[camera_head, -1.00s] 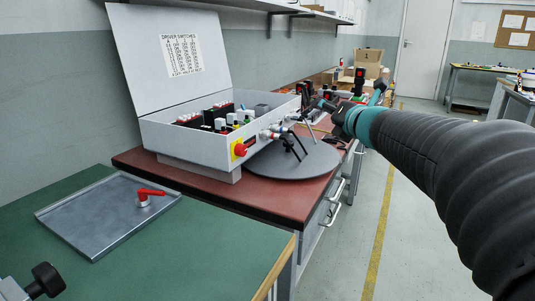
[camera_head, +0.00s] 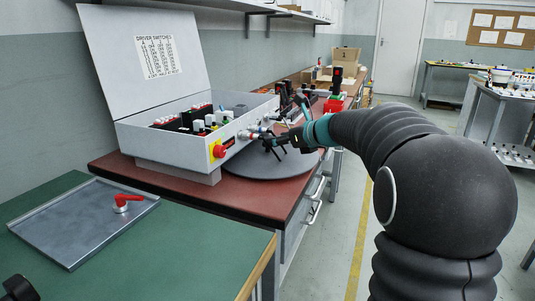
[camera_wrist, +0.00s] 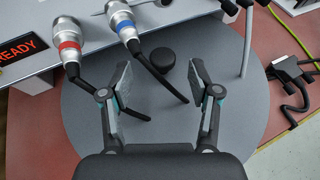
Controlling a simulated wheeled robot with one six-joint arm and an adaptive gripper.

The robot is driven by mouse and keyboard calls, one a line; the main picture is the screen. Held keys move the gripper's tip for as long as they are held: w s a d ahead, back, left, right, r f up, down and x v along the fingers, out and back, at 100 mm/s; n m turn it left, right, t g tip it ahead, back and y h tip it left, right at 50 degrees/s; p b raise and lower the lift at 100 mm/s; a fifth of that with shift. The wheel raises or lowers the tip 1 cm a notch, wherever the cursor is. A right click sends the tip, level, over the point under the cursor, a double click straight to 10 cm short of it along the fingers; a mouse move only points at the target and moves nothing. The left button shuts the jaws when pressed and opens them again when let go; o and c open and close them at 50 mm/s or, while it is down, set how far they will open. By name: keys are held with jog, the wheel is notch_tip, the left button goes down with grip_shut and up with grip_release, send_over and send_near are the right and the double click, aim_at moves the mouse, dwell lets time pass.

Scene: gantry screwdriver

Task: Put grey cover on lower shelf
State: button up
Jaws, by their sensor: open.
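A large round grey disc (camera_head: 262,165) lies on the red bench top in front of the grey switch box. In the wrist view the disc (camera_wrist: 225,125) fills most of the space below my gripper, with a short black knob (camera_wrist: 162,60) on it. This disc may be the grey cover; I cannot be sure. My gripper (camera_wrist: 160,76) is open and empty, its two fingers apart above the disc, with the knob between and just beyond the tips. In the head view my gripper (camera_head: 283,140) is over the disc beside the box. I cannot identify a lower shelf.
The open grey box (camera_head: 170,135) has connectors with blue and red bands and black cables hanging over the disc. A metal tray (camera_head: 75,225) with a red handle lies on the green table. A wall shelf (camera_head: 225,5) runs above. The floor aisle at right is clear.

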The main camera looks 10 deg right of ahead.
aim_at(268, 149)
jog(key=shift+x, duration=2.85)
jog(key=shift+d+f, duration=0.15)
jog(key=shift+f, duration=0.05)
jog(key=shift+c, duration=0.3)
grip_shut()
